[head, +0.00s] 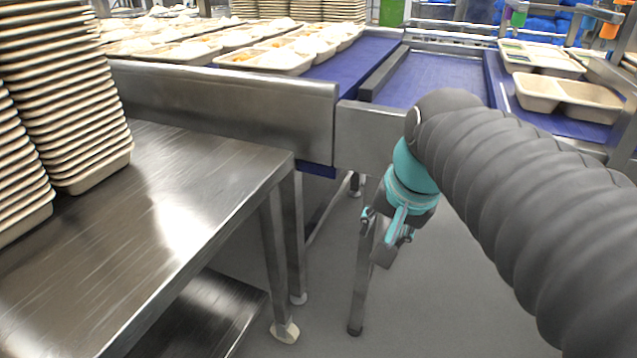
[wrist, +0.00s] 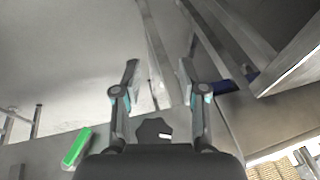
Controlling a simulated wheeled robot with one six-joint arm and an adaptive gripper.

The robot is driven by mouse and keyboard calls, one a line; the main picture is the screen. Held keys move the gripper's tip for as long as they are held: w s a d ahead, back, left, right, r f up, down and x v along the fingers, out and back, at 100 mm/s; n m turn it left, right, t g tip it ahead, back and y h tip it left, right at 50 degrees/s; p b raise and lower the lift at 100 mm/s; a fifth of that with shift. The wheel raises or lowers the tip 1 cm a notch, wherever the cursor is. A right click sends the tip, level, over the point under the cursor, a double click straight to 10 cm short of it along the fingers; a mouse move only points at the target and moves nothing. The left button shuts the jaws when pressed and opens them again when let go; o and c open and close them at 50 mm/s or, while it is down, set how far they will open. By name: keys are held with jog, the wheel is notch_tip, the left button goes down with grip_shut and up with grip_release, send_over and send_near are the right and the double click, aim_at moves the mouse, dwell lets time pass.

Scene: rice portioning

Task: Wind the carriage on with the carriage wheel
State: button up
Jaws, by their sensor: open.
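My gripper (head: 387,248) hangs low in the head view, in front of the conveyor's end frame and right of the steel table. In the wrist view its two fingers (wrist: 159,72) stand apart with nothing between their tips. A dark lobed shape (wrist: 153,129) shows low between the fingers in the wrist view. I cannot tell whether it is the carriage wheel or part of my gripper. The head view shows no clear wheel, and I cannot make out the carriage for certain.
The steel table (head: 165,215) with tall stacks of beige trays (head: 75,100) stands at left. Filled trays (head: 285,58) lie on the blue belt (head: 350,60) behind. Empty trays (head: 570,97) sit at right. A green block (wrist: 76,148) shows in the wrist view. The floor (head: 440,300) below is clear.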

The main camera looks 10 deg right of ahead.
jog(key=s+a+f+n+t, duration=0.1)
jog(key=s+a+f+n, duration=0.1)
jog(key=s+f+n, duration=0.3)
jog(key=shift+a+f+n, duration=0.2)
jog(key=shift+f+n, duration=0.6)
jog(key=shift+f, duration=0.05)
